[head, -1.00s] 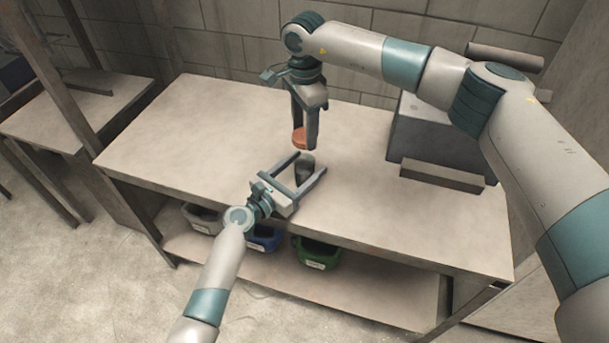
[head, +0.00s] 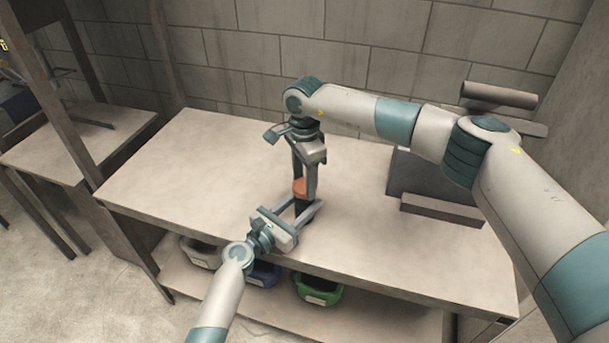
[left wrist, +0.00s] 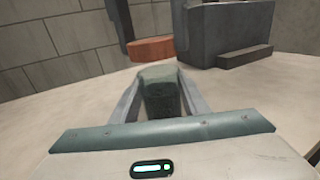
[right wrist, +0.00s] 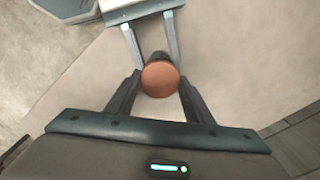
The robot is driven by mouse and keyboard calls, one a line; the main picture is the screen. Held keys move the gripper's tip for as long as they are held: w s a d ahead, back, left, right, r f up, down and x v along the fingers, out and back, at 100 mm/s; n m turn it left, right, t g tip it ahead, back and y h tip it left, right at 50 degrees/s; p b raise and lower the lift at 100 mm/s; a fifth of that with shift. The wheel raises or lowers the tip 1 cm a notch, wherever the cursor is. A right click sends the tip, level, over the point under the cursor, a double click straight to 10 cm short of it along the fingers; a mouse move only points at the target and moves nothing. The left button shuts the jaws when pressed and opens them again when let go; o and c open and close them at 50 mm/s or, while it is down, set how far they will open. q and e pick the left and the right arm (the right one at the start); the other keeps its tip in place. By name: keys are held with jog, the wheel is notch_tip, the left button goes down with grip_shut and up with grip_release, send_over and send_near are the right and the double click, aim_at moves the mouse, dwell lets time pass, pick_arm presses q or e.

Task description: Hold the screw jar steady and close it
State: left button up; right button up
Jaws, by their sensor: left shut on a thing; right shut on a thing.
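The jar (head: 303,208) is a small dark grey-green body, upright on the bench. In the left wrist view the jar (left wrist: 160,92) stands between the fingers of my left gripper (head: 304,212), which is shut on it. The orange-brown lid (head: 299,187) is in my right gripper (head: 305,192), which points down from above and is shut on it. In the left wrist view the lid (left wrist: 151,49) shows above the jar's top, a little to the left, with a narrow gap. In the right wrist view the round lid (right wrist: 160,79) hides most of the jar (right wrist: 159,56).
The bench top (head: 190,170) is clear to the left. A grey box (head: 418,173) with a low ledge stands at the back right. Grey, blue (head: 263,274) and green (head: 318,290) bins sit on the shelf below. A block wall (head: 350,60) is behind.

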aim_at(304, 207)
jog(key=shift+f, duration=0.1)
dwell(0.6)
jog(key=shift+f, duration=0.8)
jog(key=shift+f, duration=0.55)
dwell(0.5)
